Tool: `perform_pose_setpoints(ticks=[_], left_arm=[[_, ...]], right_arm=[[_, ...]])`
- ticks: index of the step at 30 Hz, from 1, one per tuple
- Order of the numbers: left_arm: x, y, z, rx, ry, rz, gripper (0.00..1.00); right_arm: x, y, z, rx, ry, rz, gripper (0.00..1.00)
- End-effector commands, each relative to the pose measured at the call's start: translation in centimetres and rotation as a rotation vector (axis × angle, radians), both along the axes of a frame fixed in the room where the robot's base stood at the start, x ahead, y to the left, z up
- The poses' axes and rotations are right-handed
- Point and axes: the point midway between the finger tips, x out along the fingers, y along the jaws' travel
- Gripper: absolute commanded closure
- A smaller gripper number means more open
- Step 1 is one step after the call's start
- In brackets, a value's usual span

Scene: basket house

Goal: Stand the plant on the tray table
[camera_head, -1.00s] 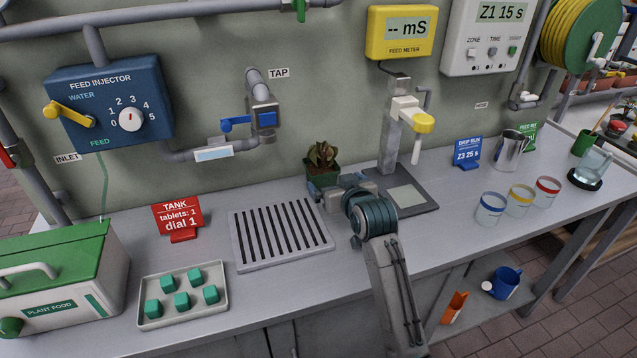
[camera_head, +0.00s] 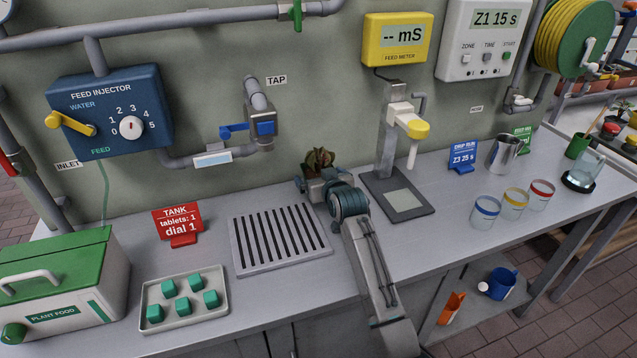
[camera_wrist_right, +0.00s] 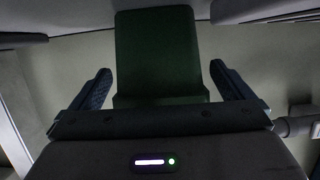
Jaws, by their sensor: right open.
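The plant (camera_head: 319,157), with brownish-green leaves, stands upright on the bench at the foot of the wall. Its green pot is mostly hidden behind my right gripper (camera_head: 321,178) in the head view. In the right wrist view the dark green pot (camera_wrist_right: 158,55) lies between the two spread fingers of my right gripper (camera_wrist_right: 160,88), with a visible gap on each side. The right gripper is open and holds nothing. My left gripper is not in view. I cannot identify the tray table for certain.
A slotted drain grate (camera_head: 281,238) lies left of my right arm. The feed meter stand (camera_head: 396,195) is close on the right. The tap (camera_head: 262,125) overhangs at left.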

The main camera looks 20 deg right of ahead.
Motion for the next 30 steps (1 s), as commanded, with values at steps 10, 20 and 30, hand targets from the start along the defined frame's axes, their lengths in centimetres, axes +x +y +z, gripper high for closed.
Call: perform_pose_setpoints(ticks=[10,20,30], left_arm=[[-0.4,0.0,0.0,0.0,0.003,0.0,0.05],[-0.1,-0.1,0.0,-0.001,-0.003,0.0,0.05],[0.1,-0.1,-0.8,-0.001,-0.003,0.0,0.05]], right_arm=[[0.0,0.0,0.0,0.0,0.0,0.0,0.39],[0.0,0.0,0.1,0.0,-0.002,0.0,0.54],[0.1,0.0,3.1,0.0,-0.005,0.0,0.54]])
